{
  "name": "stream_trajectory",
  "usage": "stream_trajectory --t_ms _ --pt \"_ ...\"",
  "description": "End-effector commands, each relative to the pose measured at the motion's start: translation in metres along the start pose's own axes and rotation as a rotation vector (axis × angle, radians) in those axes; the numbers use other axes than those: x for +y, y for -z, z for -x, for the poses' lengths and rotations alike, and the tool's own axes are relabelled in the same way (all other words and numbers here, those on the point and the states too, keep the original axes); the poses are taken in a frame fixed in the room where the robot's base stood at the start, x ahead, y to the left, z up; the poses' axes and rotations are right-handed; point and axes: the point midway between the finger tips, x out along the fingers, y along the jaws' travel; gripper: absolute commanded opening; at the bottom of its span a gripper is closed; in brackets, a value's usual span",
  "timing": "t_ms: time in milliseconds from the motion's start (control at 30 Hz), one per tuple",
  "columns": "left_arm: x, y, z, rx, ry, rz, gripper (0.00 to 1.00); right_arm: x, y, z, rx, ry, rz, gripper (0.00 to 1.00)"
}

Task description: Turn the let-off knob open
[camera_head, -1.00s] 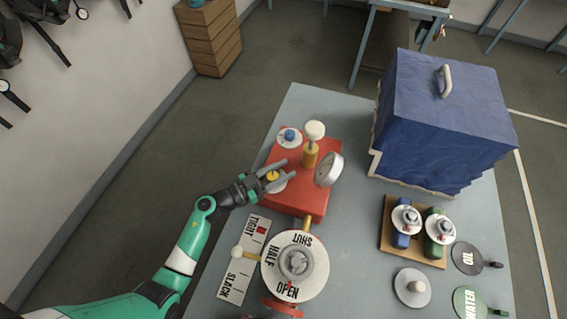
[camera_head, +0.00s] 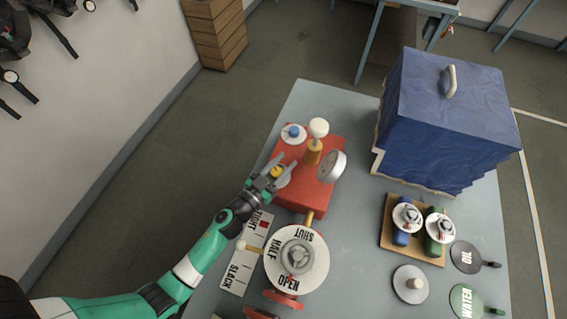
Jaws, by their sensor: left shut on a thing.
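My left gripper (camera_head: 273,169) comes in from the lower left over the red box (camera_head: 314,188). Its two fingers lie on either side of a small yellow knob (camera_head: 277,172) on a white round dial and are shut on it. A blue knob (camera_head: 293,131) on its own white dial sits farther back on the same box, apart from the gripper. I cannot read which knob is labelled let-off. A white-topped plunger on a yellow stem (camera_head: 318,128) and a round gauge (camera_head: 331,166) stand on the box. My right gripper is not in view.
A large dial marked SHUT, HALF and OPEN (camera_head: 315,272) stands in front of the box, beside a TIGHT/SLACK plate (camera_head: 239,279). A blue stepped block (camera_head: 440,120), a wooden tray of two bottles (camera_head: 387,241) and OIL and WATER paddles (camera_head: 467,257) (camera_head: 466,301) occupy the right.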

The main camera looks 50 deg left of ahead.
Motion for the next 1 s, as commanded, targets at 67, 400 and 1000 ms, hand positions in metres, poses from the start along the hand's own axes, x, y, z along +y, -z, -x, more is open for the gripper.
stream_trajectory --t_ms 67,400,1000 --pt "0.0 0.0 0.0 0.0 0.0 0.0 0.0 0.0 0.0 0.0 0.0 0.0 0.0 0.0" --pt "0.0 0.001 0.0 0.001 -0.001 0.0 0.74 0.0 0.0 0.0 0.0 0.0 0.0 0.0" --pt "0.0 0.0 0.06 -0.002 0.0 0.001 0.74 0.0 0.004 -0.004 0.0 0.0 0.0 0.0"
